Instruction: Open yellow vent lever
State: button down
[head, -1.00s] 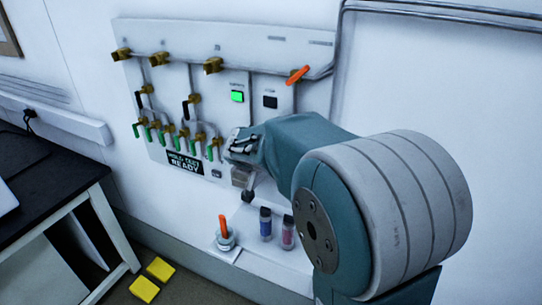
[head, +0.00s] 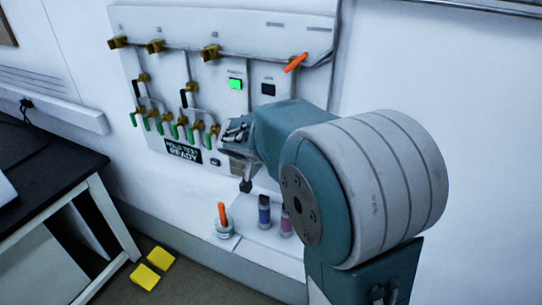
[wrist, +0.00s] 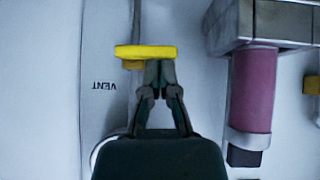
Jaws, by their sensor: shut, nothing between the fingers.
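The yellow vent lever (wrist: 147,52) lies level across the upper middle of the wrist view, beside the printed word VENT on the panel. My gripper (wrist: 158,68) is shut, with its fingertips right at the lever's lower edge in that view; whether they touch it I cannot tell. In the head view my gripper (head: 246,185) hangs in front of the lower right of the panel (head: 225,100). The yellow lever is not visible in the head view, where my arm covers part of that area.
A pink column (wrist: 254,92) under a grey block stands right of my gripper in the wrist view. A shelf (head: 262,236) below holds vials and a cup with an orange-handled tool. Green-handled valves (head: 160,127) and an orange lever (head: 296,62) are on the panel. A dark table (head: 50,165) stands left.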

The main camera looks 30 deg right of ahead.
jog(key=shift+f, duration=0.1)
jog(key=shift+w+a+f+n+g+h, duration=0.15)
jog(key=shift+f+n+g+h, duration=0.8)
jog(key=shift+g+h, duration=0.2)
jog(key=shift+w+a+f+n+g+h, duration=0.1)
jog(key=shift+f+n+g+h, duration=0.75)
jog(key=shift+f+g+h, duration=0.25)
jog(key=shift+f, duration=0.15)
jog(key=v, duration=1.2)
jog(key=shift+f, duration=0.1)
